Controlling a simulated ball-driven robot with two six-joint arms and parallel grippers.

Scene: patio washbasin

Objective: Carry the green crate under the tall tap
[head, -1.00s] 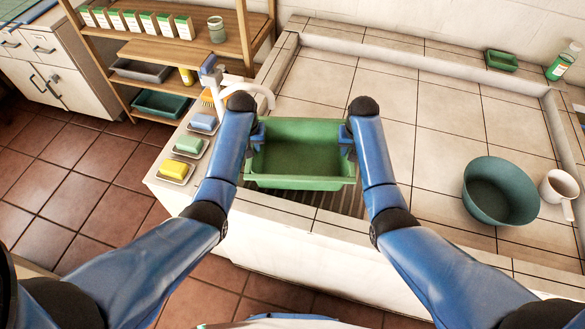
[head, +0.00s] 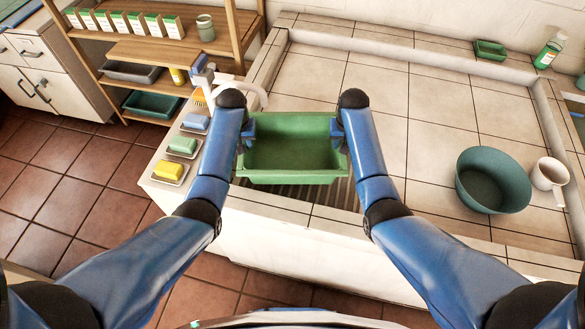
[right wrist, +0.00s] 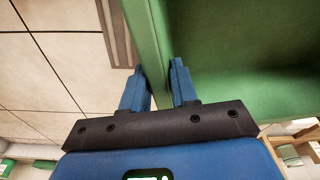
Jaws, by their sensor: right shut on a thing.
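The green crate (head: 293,178) is an open, empty tub over the slatted drain at the front of the tiled counter. My right gripper (head: 338,136) is shut on the crate's right wall; in the right wrist view its fingers (right wrist: 160,85) straddle the green wall. My left gripper (head: 248,137) is at the crate's left wall, its fingertips mostly hidden by my arm. The tall tap (head: 250,84) has a white curved spout, just behind the crate's back left corner. My left arm hides part of the tap.
Blue, green and yellow blocks (head: 168,170) on dishes line the counter's left edge. A teal bowl (head: 493,180) and white mug (head: 549,175) stand at right. A small green dish (head: 490,50) and bottle (head: 550,50) are at the back. The middle tiles are clear.

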